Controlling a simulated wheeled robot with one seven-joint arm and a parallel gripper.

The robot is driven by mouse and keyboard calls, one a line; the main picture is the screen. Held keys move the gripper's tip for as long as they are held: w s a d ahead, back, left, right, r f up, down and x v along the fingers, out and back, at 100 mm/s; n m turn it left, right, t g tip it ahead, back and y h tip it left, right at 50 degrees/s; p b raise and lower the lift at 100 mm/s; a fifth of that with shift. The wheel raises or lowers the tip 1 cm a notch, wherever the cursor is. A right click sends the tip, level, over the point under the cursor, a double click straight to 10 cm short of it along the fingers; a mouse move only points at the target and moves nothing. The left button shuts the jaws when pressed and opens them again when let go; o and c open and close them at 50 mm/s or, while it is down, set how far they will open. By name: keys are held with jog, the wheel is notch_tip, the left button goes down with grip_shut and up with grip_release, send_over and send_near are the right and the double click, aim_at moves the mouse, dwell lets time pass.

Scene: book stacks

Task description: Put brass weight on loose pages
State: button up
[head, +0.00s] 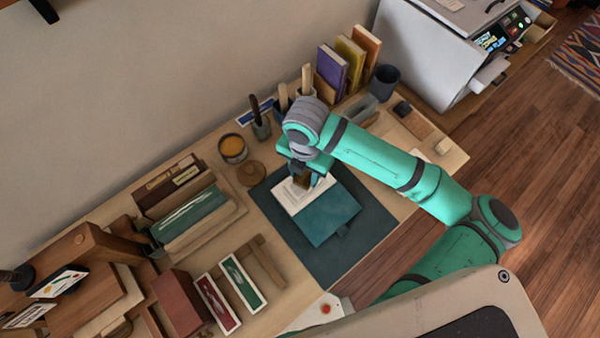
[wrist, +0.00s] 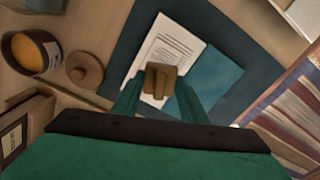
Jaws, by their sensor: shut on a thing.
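The brass weight (wrist: 161,79) is a small brownish-gold block between my fingertips in the wrist view. My gripper (wrist: 160,92) is shut on it. The loose pages (wrist: 168,50) are white printed sheets lying on a dark mat, and they also show in the head view (head: 291,198). The weight is over the pages in the wrist view and hides part of them; I cannot tell whether it touches them. In the head view my gripper (head: 303,178) is above the pages, and the weight (head: 302,181) is partly hidden by it.
A teal folder or book (head: 327,215) lies beside the pages on the dark mat (head: 352,258). An open amber jar (head: 232,148) and a round wooden lid (head: 251,173) stand to the left. Upright books (head: 331,72) and a dark cup (head: 384,81) stand at the back.

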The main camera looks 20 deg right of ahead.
aim_at(303, 179)
jog(key=shift+w+f, duration=0.25)
jog(key=shift+f, duration=0.1)
jog(key=shift+w+f, duration=0.15)
jog(key=shift+f, duration=0.45)
jog(key=shift+w+f, duration=0.15)
jog(key=shift+f, duration=0.8)
jog(key=shift+s, duration=0.3)
jog(key=shift+f, duration=0.1)
jog(key=o, duration=1.4)
notch_tip(303, 179, up, 12)
jog(key=shift+r, duration=0.15)
